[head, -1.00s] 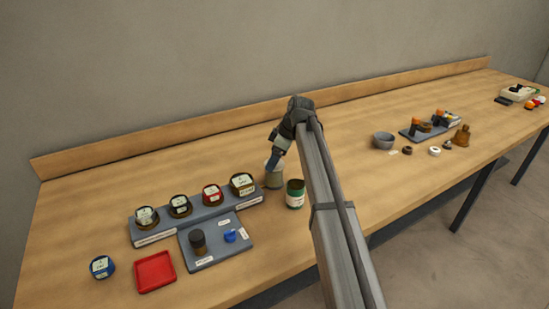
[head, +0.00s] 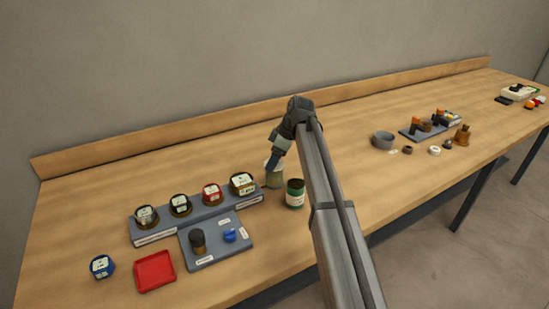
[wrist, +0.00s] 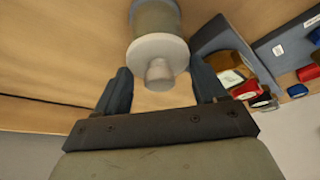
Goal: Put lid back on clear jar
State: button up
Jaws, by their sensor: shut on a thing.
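A white round lid (wrist: 158,50) with a short knob shows in the wrist view, between the two fingertips of my gripper (wrist: 160,72). In the head view the jar (head: 274,180) stands upright on the bench, pale greenish, directly below my gripper (head: 271,162). The fingers partly hide the lid there.
A dark green jar (head: 295,194) with a white label stands close to the right. A grey rack (head: 155,235) with several labelled jars is to the left, with a grey tray (head: 218,255) and a red tray (head: 154,271) in front. The bench behind is clear.

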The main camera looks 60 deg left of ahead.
dwell(0.4)
jog(key=o, duration=1.1)
jog(key=shift+r, duration=0.15)
jog(key=shift+r, duration=3.35)
jog(key=shift+c, duration=0.2)
grip_shut()
